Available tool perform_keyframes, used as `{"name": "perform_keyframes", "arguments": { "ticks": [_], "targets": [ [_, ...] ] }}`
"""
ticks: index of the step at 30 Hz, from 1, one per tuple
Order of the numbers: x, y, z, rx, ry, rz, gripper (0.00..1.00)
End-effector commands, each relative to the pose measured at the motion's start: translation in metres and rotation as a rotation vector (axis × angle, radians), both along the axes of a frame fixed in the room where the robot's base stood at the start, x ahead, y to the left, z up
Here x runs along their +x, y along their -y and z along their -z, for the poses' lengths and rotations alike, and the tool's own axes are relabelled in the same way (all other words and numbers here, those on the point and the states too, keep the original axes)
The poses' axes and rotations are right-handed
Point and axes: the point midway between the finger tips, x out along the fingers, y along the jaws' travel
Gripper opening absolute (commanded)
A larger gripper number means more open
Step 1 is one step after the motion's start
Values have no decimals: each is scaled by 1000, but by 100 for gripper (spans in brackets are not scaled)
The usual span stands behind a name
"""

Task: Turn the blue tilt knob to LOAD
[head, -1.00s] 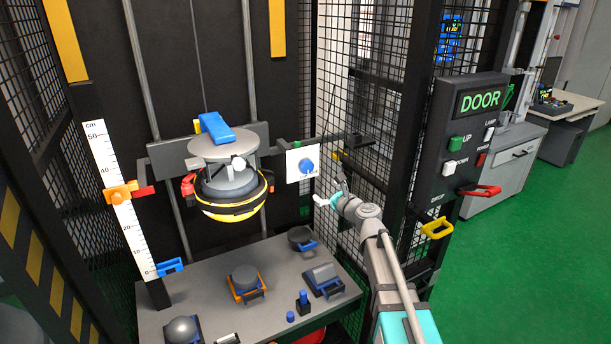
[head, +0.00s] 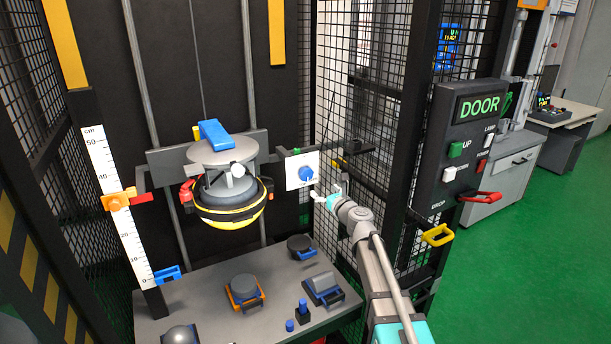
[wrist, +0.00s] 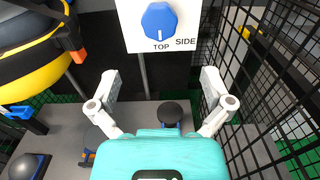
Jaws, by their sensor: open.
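The blue tilt knob (head: 306,173) is on a white plate (head: 291,176) beside the drop carriage. In the wrist view the octagonal knob (wrist: 159,21) is at the top centre. A white mark on its lower face points down at the label TOP. The label SIDE is to the right; no LOAD label shows, and the plate's upper part is out of frame. My gripper (head: 327,190) is open and empty, just below and right of the plate. In the wrist view my gripper's fingers (wrist: 160,82) are spread wide below the knob, apart from it.
The yellow-and-black round carriage load (head: 230,213) hangs left of the plate. A wire mesh wall (wrist: 262,85) stands close on the right. Below is a grey table (head: 205,312) with several fixtures. The door panel (head: 472,130) is further right.

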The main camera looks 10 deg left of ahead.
Motion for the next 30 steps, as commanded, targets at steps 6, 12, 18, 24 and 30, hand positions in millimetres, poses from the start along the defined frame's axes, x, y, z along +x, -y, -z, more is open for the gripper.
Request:
{"name": "perform_keyframes", "arguments": {
  "ticks": [6,12,18,24,30],
  "targets": [
    [27,-18,0,-1,1,-2,100],
    [53,-35,0,-1,1,-2,100],
    [77,-53,0,-1,1,-2,100],
    [94,-64,0,-1,1,-2,100],
    [100,-69,0,-1,1,-2,100]
  ]
}}
